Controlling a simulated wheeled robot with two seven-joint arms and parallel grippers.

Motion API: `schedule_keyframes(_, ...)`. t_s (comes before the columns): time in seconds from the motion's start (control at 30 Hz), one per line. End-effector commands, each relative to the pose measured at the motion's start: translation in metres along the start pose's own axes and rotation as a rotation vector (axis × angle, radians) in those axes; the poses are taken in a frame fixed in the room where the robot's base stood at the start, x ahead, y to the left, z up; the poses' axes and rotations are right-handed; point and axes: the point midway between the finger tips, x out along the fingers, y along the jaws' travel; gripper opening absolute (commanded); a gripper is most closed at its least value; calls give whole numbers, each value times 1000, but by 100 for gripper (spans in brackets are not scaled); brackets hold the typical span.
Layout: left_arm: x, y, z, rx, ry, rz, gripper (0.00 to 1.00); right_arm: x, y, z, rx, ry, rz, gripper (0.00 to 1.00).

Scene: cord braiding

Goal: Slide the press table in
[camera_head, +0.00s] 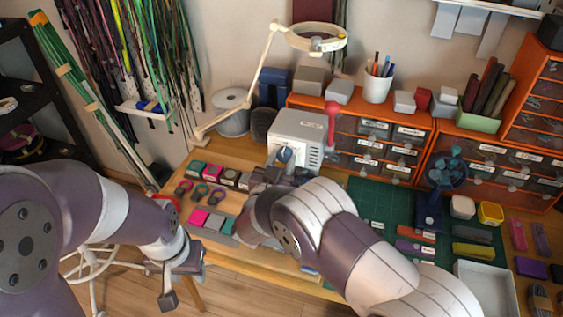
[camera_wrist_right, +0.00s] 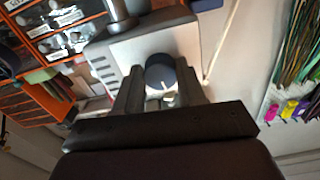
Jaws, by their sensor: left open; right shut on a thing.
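The press (camera_head: 298,130), a light grey box with a red-knobbed lever (camera_head: 332,120), stands at the back of the wooden work table (camera_head: 240,262). In the right wrist view, the press (camera_wrist_right: 160,40) is straight ahead, with a dark round knob (camera_wrist_right: 160,72) on its front. My right gripper (camera_wrist_right: 163,98) is at the press front, shut on what seems to be the press table, which is mostly hidden by the fingers and wrist. My left gripper (camera_head: 182,280) is open and empty, low beyond the left edge of the work table.
Small coloured blocks and rings (camera_head: 200,195) lie left of my right arm. A magnifier lamp (camera_head: 262,65) arches over the press. Orange drawer units (camera_head: 385,115) stand behind. A green mat (camera_head: 375,195), a blue fan (camera_head: 445,172) and a white tray (camera_head: 485,290) are right.

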Motion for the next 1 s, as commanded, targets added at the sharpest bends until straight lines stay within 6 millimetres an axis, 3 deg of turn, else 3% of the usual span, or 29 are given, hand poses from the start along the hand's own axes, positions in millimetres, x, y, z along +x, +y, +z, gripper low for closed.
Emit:
schedule_keyframes(0.1, 16, 0, 2, 0, -1, 0, 43, 0, 0, 4, 106, 2, 0, 9)
schedule_keyframes(0.37, 12, 0, 2, 0, 0, 0, 43, 0, 0, 0, 126, 0, 0, 9)
schedule_keyframes(0.4, 12, 0, 2, 0, 0, 0, 43, 0, 0, 0, 125, 0, 0, 49)
schedule_keyframes(0.47, 12, 0, 2, 0, 0, 0, 43, 0, 0, 0, 125, 1, 0, 65)
schedule_keyframes(0.77, 11, 0, 2, 0, 0, 0, 43, -2, -1, 0, 124, 0, -1, 65)
schedule_keyframes(0.87, 6, 0, 1, 0, -1, 0, 43, -15, -2, -2, 122, 0, -3, 65)
schedule_keyframes(1.0, -6, 0, -1, 0, 0, 0, 43, -53, -2, -4, 121, -1, -6, 65)
